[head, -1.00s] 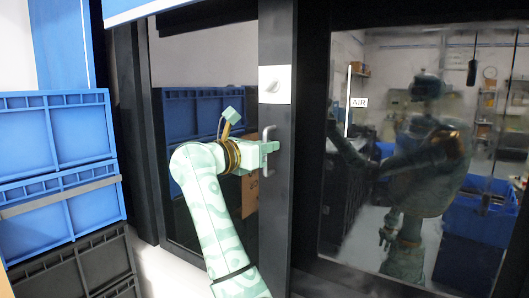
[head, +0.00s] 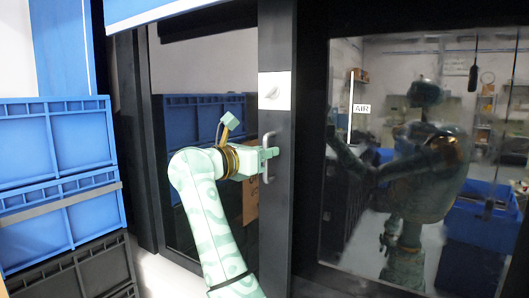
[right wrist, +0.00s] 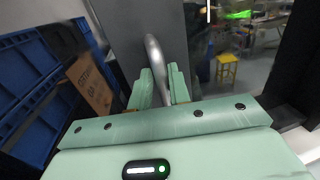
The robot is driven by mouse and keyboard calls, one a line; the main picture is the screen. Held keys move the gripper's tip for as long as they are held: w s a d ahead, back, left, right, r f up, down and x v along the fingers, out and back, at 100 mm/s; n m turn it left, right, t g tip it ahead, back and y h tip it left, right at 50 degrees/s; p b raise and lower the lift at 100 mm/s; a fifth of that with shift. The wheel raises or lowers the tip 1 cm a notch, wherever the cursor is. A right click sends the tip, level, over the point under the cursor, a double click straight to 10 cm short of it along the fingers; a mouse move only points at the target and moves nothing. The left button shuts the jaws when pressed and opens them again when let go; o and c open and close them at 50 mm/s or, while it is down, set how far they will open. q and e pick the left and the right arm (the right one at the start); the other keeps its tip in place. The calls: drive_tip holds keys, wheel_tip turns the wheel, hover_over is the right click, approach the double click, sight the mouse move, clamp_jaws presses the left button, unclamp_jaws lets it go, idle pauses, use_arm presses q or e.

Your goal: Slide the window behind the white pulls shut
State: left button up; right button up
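A light grey, bow-shaped pull (head: 266,172) stands upright on the dark frame post of the window (head: 420,180). My right gripper (head: 270,153) is at the pull's middle in the head view. The finger contact is partly hidden. A white plate (head: 274,91) sits on the post above the pull. An opening with dark edges shows left of the post. My left gripper is not in view.
Blue crates (head: 55,140) stacked on black ones (head: 85,270) stand close at the left. A cardboard box (head: 250,198) shows behind the arm. The glass at the right shows a reflection of a robot and room, with an AIR label (head: 361,108).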

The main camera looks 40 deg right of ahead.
drive_tip(key=shift+f, duration=0.1)
idle(0.4)
drive_tip(key=s+a+b, duration=0.3)
drive_tip(key=a+b, duration=0.1)
drive_tip(key=a, duration=1.2)
